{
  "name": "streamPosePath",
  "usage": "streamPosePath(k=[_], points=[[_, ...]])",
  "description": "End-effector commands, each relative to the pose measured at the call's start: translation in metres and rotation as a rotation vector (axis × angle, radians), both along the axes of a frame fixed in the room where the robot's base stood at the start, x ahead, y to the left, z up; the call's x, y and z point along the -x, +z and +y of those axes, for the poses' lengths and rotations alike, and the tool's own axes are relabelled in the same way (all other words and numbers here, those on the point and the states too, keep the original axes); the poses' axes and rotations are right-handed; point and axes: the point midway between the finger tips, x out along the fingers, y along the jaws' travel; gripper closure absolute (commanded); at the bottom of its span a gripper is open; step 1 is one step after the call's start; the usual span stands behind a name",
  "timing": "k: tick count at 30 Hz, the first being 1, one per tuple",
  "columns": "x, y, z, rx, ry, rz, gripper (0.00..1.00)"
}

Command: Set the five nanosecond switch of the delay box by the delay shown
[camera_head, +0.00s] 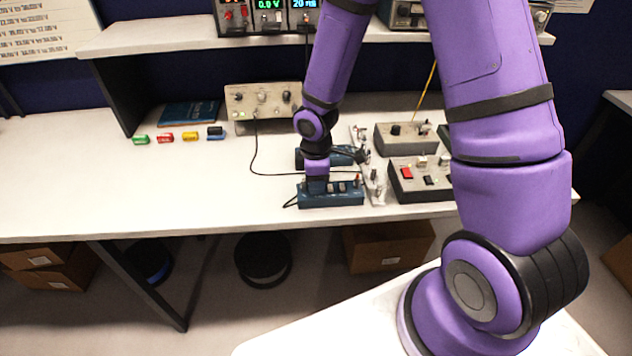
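A blue box with a row of small switches on its top (345,199) sits near the front edge of the bench; it looks like the delay box. My gripper (317,190) points down over its left half, at or just above the switches. The fingers are dark and small, so I cannot tell whether they are open or touch a switch. The switch positions and labels are too small to read. An instrument on the shelf has a lit display (303,4), cut by the top edge, that seems to read 20 with a blurred unit.
A second blue box (343,150) lies behind, partly hidden by my arm. A grey box (400,139) and a panel with a red switch (420,181) stand to the right. A beige instrument (262,101) and several coloured blocks (190,136) are at the back. The bench's left front is clear.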

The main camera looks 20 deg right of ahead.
Motion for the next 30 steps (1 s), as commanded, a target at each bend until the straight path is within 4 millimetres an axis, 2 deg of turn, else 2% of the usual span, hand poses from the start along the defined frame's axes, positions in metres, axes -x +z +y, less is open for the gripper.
streamPosePath(k=[9, 15, 21, 30], points=[[-0.001, 0.054, -0.001, 0.000, -0.003, -0.005, 0.64], [0.000, 0.083, -0.001, 0.001, -0.003, -0.003, 0.64], [0.001, 0.097, 0.000, 0.001, -0.001, -0.001, 0.64], [0.001, 0.099, 0.000, 0.001, 0.001, 0.000, 0.64]])
